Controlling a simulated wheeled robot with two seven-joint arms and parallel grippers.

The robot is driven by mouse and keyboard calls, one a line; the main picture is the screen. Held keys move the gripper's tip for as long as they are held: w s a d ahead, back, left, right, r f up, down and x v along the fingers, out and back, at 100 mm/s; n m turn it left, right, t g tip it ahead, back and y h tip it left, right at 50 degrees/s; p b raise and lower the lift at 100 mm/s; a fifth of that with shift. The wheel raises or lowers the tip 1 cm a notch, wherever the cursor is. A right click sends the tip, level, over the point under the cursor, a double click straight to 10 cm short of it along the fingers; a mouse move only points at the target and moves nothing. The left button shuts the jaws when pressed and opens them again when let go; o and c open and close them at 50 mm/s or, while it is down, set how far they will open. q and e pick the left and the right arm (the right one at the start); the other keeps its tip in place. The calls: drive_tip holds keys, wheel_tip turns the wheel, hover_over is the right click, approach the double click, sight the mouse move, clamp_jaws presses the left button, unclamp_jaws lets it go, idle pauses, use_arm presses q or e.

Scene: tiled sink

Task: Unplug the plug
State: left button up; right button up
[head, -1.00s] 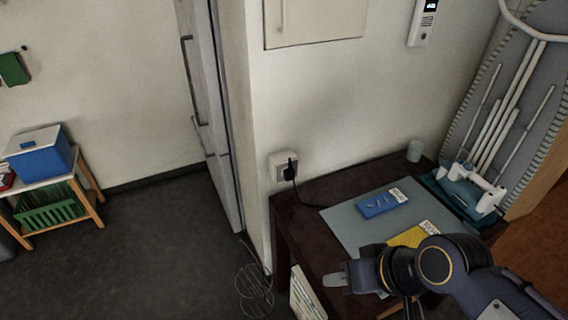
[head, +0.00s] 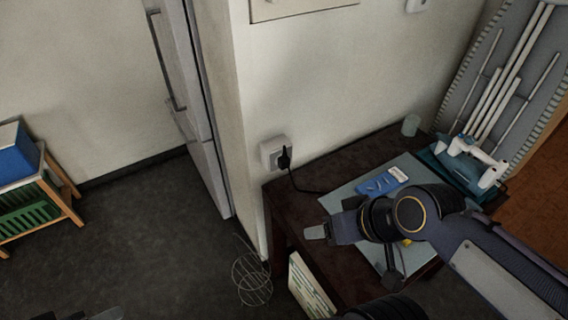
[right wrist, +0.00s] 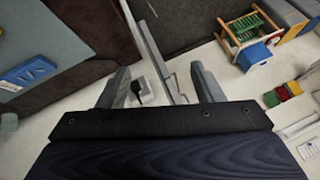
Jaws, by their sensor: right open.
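The black plug (head: 285,157) sits in a white wall socket (head: 266,152), just above the dark table's left back corner. Its black cord runs down to the tabletop. My right gripper (head: 317,232) is below and a little right of the plug in the head view, apart from it. In the right wrist view my right gripper (right wrist: 162,85) is open and empty, and the plug (right wrist: 141,92) appears farther off between its fingers, nearer the left one. Grey and dark tips at the bottom left of the head view look like my left gripper (head: 108,314), mostly cut off.
The dark table (head: 335,180) holds a grey-blue mat (head: 340,199), a blue item (head: 380,184) and a cup (head: 411,125). A wire rack (head: 252,275) stands on the floor.

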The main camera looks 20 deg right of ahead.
drive_tip(key=w+d+f+n+t+h+b, duration=0.2)
drive_tip(key=w+d+f+n+t+b, duration=0.1)
drive_tip(key=w+f+n+b, duration=0.35)
drive_tip(key=w+d+f+n+t+h+b, duration=0.1)
drive_tip(key=w+d+f+n+t+b, duration=0.2)
drive_tip(key=w+f+b, duration=0.5)
drive_tip(key=n+t+y+b, duration=0.2)
drive_tip(key=n+t+b, duration=0.4)
drive_tip(key=n+b, duration=0.4)
approach(287, 165)
drive_tip(key=p, duration=0.1)
drive_tip(key=shift+w+r+n, duration=0.2)
drive_tip(key=shift+w+n, duration=0.05)
drive_tip(key=shift+n, duration=0.3)
drive_tip(key=shift+w+a, duration=0.1)
drive_tip(key=shift+w, duration=0.05)
